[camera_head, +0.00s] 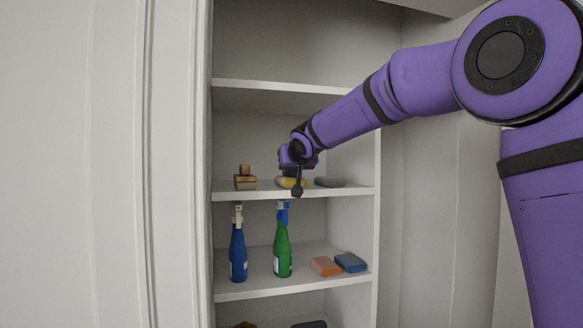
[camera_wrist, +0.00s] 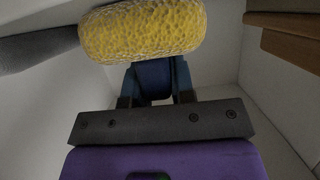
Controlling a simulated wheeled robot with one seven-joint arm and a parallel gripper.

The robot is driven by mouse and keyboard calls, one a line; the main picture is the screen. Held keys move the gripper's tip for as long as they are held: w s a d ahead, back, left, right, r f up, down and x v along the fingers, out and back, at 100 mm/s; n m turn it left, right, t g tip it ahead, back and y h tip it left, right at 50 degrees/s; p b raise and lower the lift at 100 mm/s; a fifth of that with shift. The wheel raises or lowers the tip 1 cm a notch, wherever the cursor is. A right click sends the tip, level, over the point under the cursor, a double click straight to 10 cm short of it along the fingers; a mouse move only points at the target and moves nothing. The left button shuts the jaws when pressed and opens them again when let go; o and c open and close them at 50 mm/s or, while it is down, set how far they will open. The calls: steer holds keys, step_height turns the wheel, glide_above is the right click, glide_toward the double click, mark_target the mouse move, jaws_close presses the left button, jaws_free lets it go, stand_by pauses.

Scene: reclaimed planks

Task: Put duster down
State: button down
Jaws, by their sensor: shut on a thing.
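The duster (camera_head: 288,183) has a yellow, pitted, rounded head and a dark blue part above it. In the wrist view the yellow head (camera_wrist: 142,31) spans the top middle, with the dark blue part (camera_wrist: 154,80) between my fingers. My gripper (camera_head: 291,168) is shut on that dark blue part; it also shows in the wrist view (camera_wrist: 155,84). The duster is at the level of the second visible shelf (camera_head: 225,195), between a brown item and a grey one. I cannot tell whether its head touches the shelf.
A brown block-like item with a knob (camera_head: 245,182) stands left on the same shelf, and a flat grey item (camera_head: 329,182) lies right. Below are a blue bottle (camera_head: 238,254), a green bottle (camera_head: 282,250), an orange block (camera_head: 326,266) and a blue block (camera_head: 350,262). The top shelf (camera_head: 290,87) looks empty.

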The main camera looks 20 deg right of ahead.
steer(key=c, duration=1)
jaws_free()
steer(key=shift+o, duration=0.2)
steer(key=v, duration=1.2)
steer(key=s+d+f+g, duration=0.2)
steer(key=s+f, duration=0.5)
steer(key=s, duration=0.5)
steer(key=s+d+f+g, duration=0.3)
steer(key=s+f, duration=0.5)
steer(key=s, duration=0.4)
steer(key=s+d+f+g, duration=0.2)
steer(key=s+f, duration=0.6)
steer(key=s, duration=0.5)
steer(key=shift+d+g, duration=0.15)
steer(key=shift+g, duration=0.55)
